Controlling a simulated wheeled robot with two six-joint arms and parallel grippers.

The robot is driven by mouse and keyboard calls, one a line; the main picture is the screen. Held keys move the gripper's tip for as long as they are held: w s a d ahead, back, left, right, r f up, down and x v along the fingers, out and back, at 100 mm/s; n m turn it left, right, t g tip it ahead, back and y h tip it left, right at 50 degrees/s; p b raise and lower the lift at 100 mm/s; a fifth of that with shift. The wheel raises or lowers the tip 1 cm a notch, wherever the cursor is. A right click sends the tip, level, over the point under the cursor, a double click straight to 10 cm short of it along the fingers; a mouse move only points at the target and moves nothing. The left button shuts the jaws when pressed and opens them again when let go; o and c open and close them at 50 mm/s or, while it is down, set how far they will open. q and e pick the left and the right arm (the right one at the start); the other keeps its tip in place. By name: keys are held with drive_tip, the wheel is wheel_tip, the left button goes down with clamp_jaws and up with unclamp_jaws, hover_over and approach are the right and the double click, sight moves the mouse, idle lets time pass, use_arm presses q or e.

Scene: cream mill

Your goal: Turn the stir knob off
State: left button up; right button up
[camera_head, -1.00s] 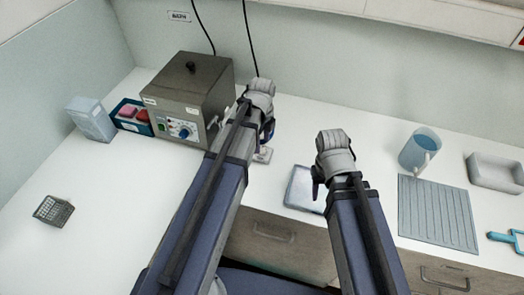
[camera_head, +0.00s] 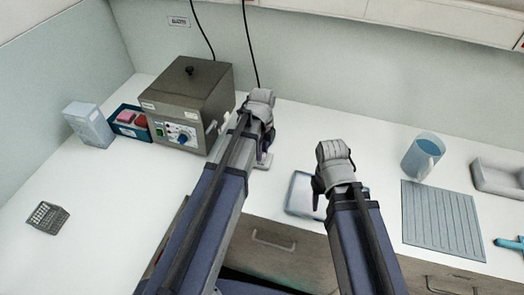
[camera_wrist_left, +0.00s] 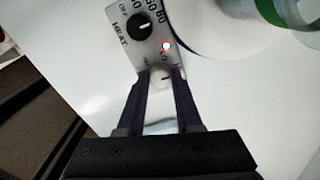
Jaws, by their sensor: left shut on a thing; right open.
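In the left wrist view, the panel of a stirrer hot plate (camera_wrist_left: 124,22) carries a black HEAT knob (camera_wrist_left: 145,27) and a lit red light (camera_wrist_left: 166,46). A pale stir knob (camera_wrist_left: 160,74) with a dark pointer mark sits at the panel's lower end. My left gripper (camera_wrist_left: 161,82) is shut on this knob, one dark finger at each side. In the head view my left arm hides most of the stirrer. My right gripper (camera_head: 319,195) is open and empty above the counter, near a pale flat tray (camera_head: 300,193).
A metal water bath (camera_head: 210,85) with a blue dial stands at the back left. A blue jug (camera_head: 422,157) and ribbed mat (camera_head: 440,220) are at right.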

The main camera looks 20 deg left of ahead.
use_arm(q)
clamp_jaws()
drive_tip(key=shift+n, duration=0.3)
drive_tip(key=n, duration=1.1)
drive_tip(key=shift+s+n, duration=0.1)
drive_tip(key=shift+n, duration=0.3)
drive_tip(key=n, duration=1.1)
drive_tip(key=shift+d, duration=0.1)
drive_tip(key=shift+n, duration=0.4)
